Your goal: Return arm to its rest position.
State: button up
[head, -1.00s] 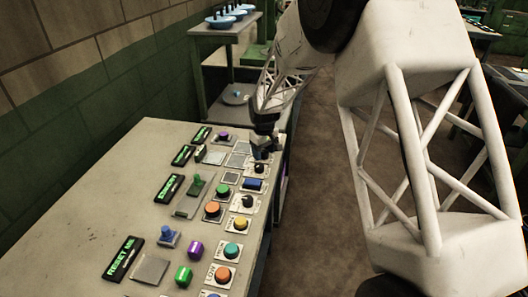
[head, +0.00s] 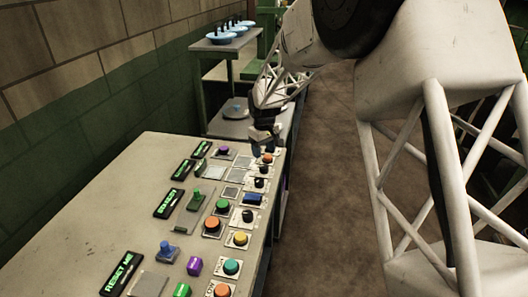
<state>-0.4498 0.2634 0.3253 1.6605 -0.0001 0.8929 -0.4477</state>
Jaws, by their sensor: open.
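My gripper (head: 264,147) hangs at the far right end of the control table (head: 95,205), pointing down. Its jaws are small in the view, dark, and hold nothing that I can see. An orange button (head: 267,159) on a pale plate shows just below the fingertips. I cannot tell whether the fingertips touch it. My white lattice arm reaches in from the right and covers much of that side.
The table carries several coloured buttons and knobs, such as a blue button (head: 252,199), and green-lettered signs (head: 122,273). A shelf stand (head: 225,44) with blue bowls (head: 222,38) stands behind. Brown floor (head: 325,160) lies open right of the table.

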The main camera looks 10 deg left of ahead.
jog(key=s+d+r+m+t, duration=0.1)
jog(key=s+d+r+m, duration=0.2)
jog(key=s+d+r, duration=0.75)
jog(key=s+d+r+m, duration=0.2)
jog(key=s+d+r, duration=0.5)
jog(key=d, duration=0.6)
jog(key=s+d+m, duration=0.1)
jog(key=s+d, duration=0.3)
jog(key=s, duration=0.5)
jog(key=s+d+m+t, duration=0.1)
jog(key=s+d, duration=0.3)
jog(key=s, duration=0.5)
jog(key=s+d+m, duration=0.3)
jog(key=s+d, duration=0.2)
jog(key=s, duration=0.5)
jog(key=shift+f+t, duration=0.3)
jog(key=shift+f, duration=0.15)
